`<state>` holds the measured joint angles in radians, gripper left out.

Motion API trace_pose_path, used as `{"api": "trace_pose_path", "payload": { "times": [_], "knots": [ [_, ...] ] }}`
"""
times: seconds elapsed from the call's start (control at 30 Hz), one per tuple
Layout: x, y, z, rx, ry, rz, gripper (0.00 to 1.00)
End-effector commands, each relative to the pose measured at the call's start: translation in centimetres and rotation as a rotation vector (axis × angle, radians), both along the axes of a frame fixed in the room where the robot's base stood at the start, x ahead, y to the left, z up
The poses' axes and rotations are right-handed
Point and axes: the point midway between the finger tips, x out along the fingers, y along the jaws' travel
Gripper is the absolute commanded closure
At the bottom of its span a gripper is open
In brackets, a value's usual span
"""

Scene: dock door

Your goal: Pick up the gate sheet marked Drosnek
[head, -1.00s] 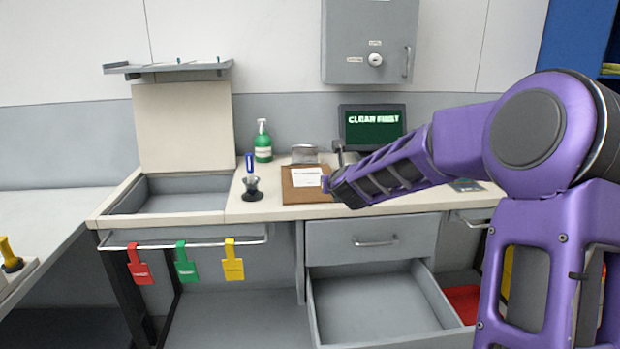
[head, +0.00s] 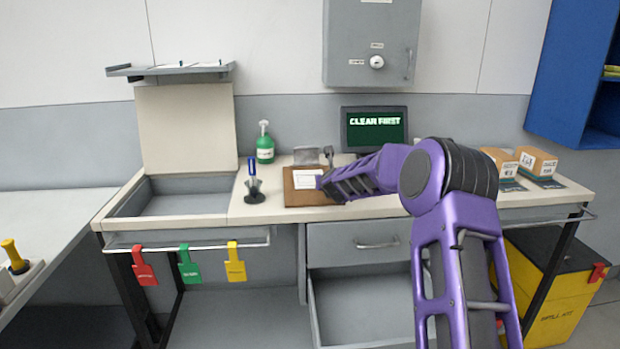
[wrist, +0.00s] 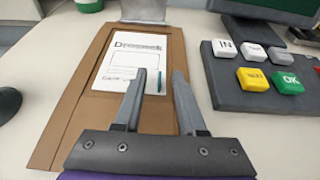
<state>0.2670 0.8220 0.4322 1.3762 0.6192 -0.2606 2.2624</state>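The gate sheet marked Drosnek (wrist: 134,62) is a white page with a printed heading, lying on a brown clipboard (wrist: 58,128) on the desk. In the head view the sheet (head: 307,179) shows small on the clipboard (head: 300,198), its text too small to read. My gripper (wrist: 159,78) is open, its two grey fingers apart over the sheet's lower right part. Nothing is visibly held between them. The fingers hide a little of the sheet's lower right corner. A teal mark or strip lies near the right finger. I cannot tell whether the fingertips touch the paper.
A button pad (wrist: 262,75) and a monitor reading "CLEAR FIRST" (head: 374,128) stand right of the clipboard. A green spray bottle (head: 264,143) and a pen in a holder (head: 254,185) stand left. Boxes (head: 537,162) sit far right. A drawer (head: 360,300) below hangs open.

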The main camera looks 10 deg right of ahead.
Motion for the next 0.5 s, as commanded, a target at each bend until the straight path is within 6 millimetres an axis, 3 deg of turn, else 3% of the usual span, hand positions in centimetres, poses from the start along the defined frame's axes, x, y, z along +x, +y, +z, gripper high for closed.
{"api": "trace_pose_path", "payload": {
  "times": [0.13, 0.4, 0.5],
  "knots": [
    [1.14, 0.08, -0.51, 0.000, 0.000, 0.001, 0.60],
    [1.31, 0.01, -0.61, -0.001, 0.000, 0.001, 0.60],
    [1.30, 0.01, -0.60, -0.001, 0.000, 0.000, 0.78]
  ]
}}
